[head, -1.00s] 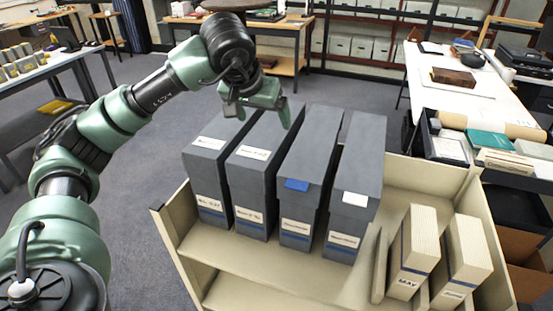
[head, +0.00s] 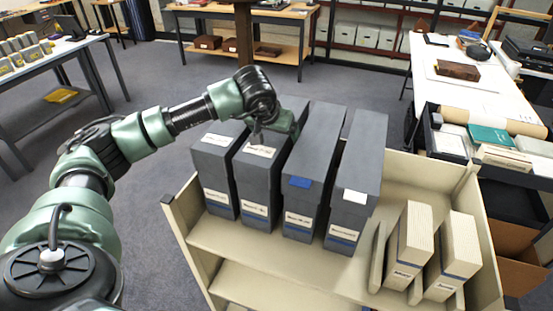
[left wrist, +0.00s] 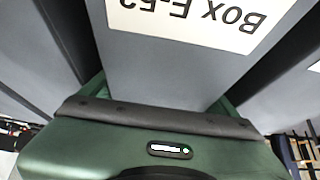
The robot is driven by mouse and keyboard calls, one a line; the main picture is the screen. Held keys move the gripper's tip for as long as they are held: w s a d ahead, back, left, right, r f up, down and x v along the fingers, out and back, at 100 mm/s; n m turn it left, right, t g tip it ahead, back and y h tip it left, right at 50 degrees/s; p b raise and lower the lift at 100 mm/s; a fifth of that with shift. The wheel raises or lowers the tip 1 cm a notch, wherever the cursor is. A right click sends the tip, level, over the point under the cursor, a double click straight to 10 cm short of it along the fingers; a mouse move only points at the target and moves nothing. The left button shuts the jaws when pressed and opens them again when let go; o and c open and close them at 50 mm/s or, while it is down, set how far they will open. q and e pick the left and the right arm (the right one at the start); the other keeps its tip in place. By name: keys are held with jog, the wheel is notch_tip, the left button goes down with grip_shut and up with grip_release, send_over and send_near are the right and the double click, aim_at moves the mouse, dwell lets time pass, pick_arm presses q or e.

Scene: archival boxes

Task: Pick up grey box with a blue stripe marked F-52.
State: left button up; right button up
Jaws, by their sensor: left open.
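Several grey boxes stand upright side by side on a cream cart. The second from the left, a grey box with a blue stripe low on its front (head: 254,182), is under my left gripper (head: 277,130). In the left wrist view its white label (left wrist: 190,18) is upside down and cut by the frame edge; it reads "Box" and what looks like F-52, the last characters unclear. My left gripper is open, its green fingers (left wrist: 160,108) to either side of the box's top. My right gripper is not in view.
Grey boxes stand close on both sides: one at left (head: 218,165), one with a blue tag (head: 310,165) and one with a white tag (head: 357,170). Smaller ribbed cream boxes (head: 412,235) stand at right on the cart (head: 245,243). Tables are farther back.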

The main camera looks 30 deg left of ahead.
pick_arm(q)
jog(key=c, duration=1.5)
jog(key=shift+w+r, duration=0.1)
jog(key=shift+r, duration=0.1)
jog(key=shift+c, duration=1.2)
